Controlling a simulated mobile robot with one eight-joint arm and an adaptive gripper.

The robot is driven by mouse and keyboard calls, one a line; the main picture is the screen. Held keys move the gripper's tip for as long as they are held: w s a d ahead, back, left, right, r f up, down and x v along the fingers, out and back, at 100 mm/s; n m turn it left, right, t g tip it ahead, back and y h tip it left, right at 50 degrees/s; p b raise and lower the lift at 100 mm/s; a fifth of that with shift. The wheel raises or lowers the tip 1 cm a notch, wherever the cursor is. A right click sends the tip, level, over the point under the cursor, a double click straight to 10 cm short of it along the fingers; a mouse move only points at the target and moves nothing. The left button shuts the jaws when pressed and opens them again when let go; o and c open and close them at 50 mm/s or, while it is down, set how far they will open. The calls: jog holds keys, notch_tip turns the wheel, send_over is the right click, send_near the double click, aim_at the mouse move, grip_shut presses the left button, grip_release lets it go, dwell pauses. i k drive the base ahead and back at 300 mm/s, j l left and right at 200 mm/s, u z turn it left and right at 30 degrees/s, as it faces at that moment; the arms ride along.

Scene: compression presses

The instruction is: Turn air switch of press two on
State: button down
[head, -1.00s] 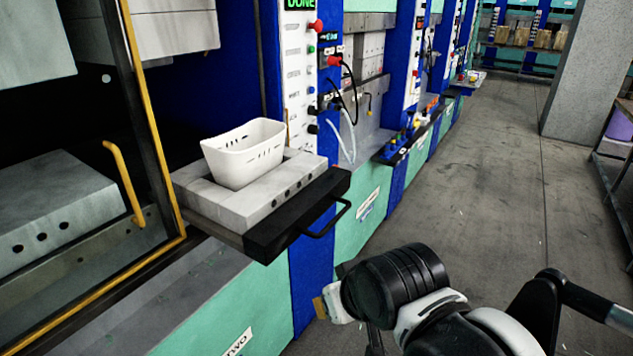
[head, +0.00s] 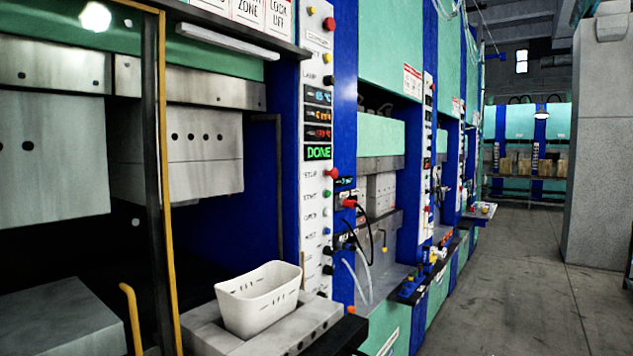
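The near press fills the left of the head view, with its white control panel (head: 312,230) on a blue column. The panel carries a lit DONE display (head: 318,152), a red button (head: 331,174), a green button (head: 327,194) and several blue or black knobs below. Right of the panel is a red-ended fitting (head: 349,204) with dark hoses. I cannot tell which control is the air switch or how it is set. My gripper is out of view.
A white basket (head: 258,300) stands on a grey mould block (head: 195,335) pulled out from the near press. A yellow-framed guard (head: 165,190) stands at left. More presses line the aisle. The grey floor (head: 510,290) is open at right, beside a concrete pillar (head: 606,170).

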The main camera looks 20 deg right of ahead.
aim_at(327, 251)
jog(key=i+l, duration=0.2)
jog(key=l, duration=0.2)
jog(key=i+l, duration=0.2)
jog(key=l, duration=0.25)
jog(key=i+l, duration=0.2)
jog(key=l, duration=0.2)
jog(key=z, duration=0.05)
